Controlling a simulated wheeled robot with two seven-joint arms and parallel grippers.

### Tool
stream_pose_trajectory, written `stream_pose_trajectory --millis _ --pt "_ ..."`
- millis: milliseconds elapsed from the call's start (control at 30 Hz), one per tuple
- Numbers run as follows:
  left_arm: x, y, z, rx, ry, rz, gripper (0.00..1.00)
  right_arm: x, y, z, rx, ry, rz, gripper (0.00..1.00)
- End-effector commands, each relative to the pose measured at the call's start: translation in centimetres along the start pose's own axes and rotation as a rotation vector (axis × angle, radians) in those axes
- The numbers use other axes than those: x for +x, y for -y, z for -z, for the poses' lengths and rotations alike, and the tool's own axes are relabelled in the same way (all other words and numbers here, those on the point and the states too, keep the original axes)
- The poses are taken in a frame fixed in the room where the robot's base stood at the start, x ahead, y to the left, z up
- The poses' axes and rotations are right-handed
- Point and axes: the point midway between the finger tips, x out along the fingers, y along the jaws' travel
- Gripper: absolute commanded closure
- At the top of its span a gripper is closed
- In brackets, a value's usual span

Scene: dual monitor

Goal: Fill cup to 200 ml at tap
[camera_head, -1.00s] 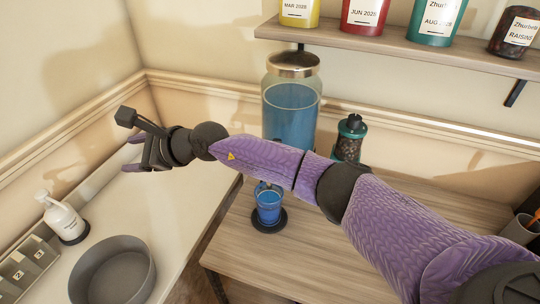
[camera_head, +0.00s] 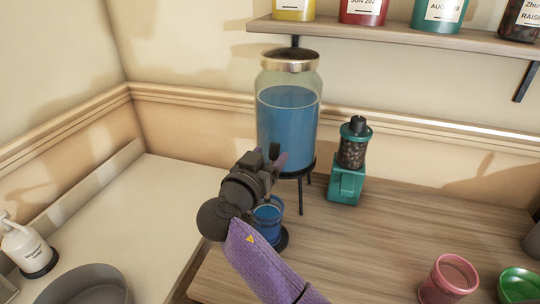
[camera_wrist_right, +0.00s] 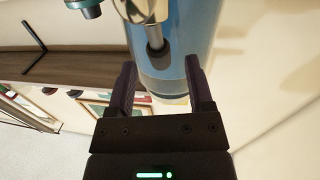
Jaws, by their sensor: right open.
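The glass dispenser (camera_head: 288,120) with blue liquid stands on a black-legged stand on the wooden table. A cup (camera_head: 268,214) with blue liquid in it stands below on a dark round base (camera_head: 282,240), partly covered by my right arm. My right gripper (camera_head: 272,160) is in front of the dispenser's lower part, above the cup, and hides the tap in the head view. In the right wrist view, the open fingers (camera_wrist_right: 161,78) are on either side of the metal tap's dark lower end (camera_wrist_right: 155,50), with nothing gripped. My left gripper is out of view.
A green grinder (camera_head: 346,180) stands right of the dispenser. A pink cup (camera_head: 447,278) and a green cup (camera_head: 519,283) are at the lower right. A white counter with a grey bowl (camera_head: 85,290) and pump bottle (camera_head: 25,247) is left. A shelf (camera_head: 400,36) hangs above.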

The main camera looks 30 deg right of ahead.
Motion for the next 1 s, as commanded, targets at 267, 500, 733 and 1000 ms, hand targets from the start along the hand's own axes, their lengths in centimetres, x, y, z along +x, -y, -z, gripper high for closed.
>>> stream_pose_trajectory --millis 267,500,733,1000 --pt "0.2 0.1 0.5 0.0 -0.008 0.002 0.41 1.4 0.0 0.0 0.0 0.0 0.0 0.33" --pt "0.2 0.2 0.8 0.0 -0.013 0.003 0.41 1.3 0.0 0.0 -0.001 -0.001 0.001 0.63" --pt "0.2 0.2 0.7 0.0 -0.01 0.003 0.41 1.3 0.0 0.0 -0.002 -0.001 0.001 1.0" --pt "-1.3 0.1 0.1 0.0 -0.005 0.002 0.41 1.7 0.0 0.6 -0.01 0.071 0.004 1.0"
